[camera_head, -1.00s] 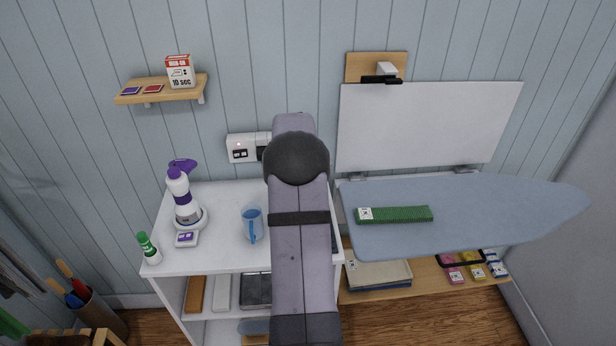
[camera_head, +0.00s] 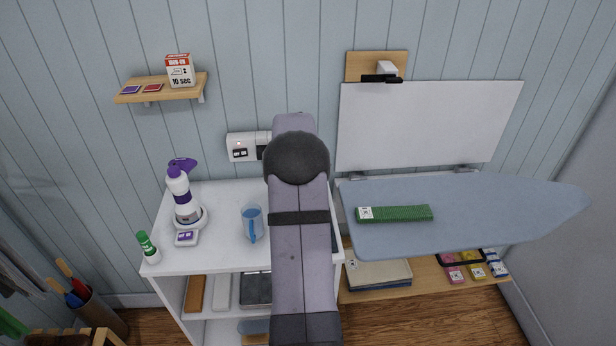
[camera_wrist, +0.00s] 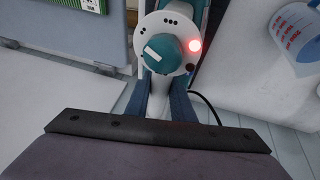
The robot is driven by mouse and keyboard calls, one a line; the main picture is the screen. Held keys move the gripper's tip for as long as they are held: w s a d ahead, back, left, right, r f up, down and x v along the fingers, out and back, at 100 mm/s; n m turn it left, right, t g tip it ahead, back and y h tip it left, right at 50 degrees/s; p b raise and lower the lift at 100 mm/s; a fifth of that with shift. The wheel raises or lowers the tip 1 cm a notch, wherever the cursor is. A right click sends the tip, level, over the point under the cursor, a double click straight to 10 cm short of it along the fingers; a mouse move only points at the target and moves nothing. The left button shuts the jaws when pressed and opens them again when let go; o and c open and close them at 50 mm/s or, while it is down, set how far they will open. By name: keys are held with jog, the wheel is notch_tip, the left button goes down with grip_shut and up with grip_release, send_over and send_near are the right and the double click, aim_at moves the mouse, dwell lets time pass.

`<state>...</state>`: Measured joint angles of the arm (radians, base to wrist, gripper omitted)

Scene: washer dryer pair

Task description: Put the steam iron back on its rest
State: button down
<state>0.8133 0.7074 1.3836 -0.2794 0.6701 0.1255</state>
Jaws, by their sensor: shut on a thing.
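The steam iron (camera_wrist: 165,20) is in the wrist view, white with a teal dial and a lit red light. My gripper (camera_wrist: 160,108) is shut on its white handle part, with dark blue fingers on either side. A dark and teal edge shows beside and behind the iron; I cannot tell whether it is the rest or whether the iron touches it. A dark cord runs down to the right of the iron. In the head view my arm hides the iron, the gripper and any rest.
A white cabinet top (camera_head: 220,257) holds a blue measuring jug (camera_head: 253,224), a purple and white bottle-like device (camera_head: 183,198) and a green-capped bottle (camera_head: 147,246). The blue ironing board (camera_head: 500,210) at right carries a green strip (camera_head: 400,214). A wall socket (camera_head: 243,147) is behind.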

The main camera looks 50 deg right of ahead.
jog(key=shift+d+f+b, duration=0.1)
jog(key=shift+f+b, duration=0.35)
jog(key=shift+f, duration=0.05)
dwell(0.6)
jog(key=c, duration=1.4)
grip_release()
jog(key=shift+c, duration=0.2)
jog(key=shift+f, duration=0.2)
jog(key=shift+b+v, duration=1.2)
jog(key=shift+v, duration=2.7)
jog(key=a+f+n+y, duration=0.1)
jog(key=a+f+n, duration=0.1)
jog(key=a, duration=1)
jog(key=a+f+n+y, duration=0.2)
jog(key=a, duration=0.9)
jog(key=s+a+f+n+y, duration=0.1)
jog(key=s+a+f+n, duration=0.1)
jog(key=s+a, duration=0.5)
jog(key=s+a+f+n+g, duration=0.1)
jog(key=s+a+f, duration=0.3)
jog(key=s+a, duration=0.4)
jog(key=a+n, duration=0.1)
jog(key=a, duration=0.4)
jog(key=shift+a+n+g+y, duration=0.15)
jog(key=shift+n+g+y, duration=0.15)
jog(key=shift+y, duration=0.1)
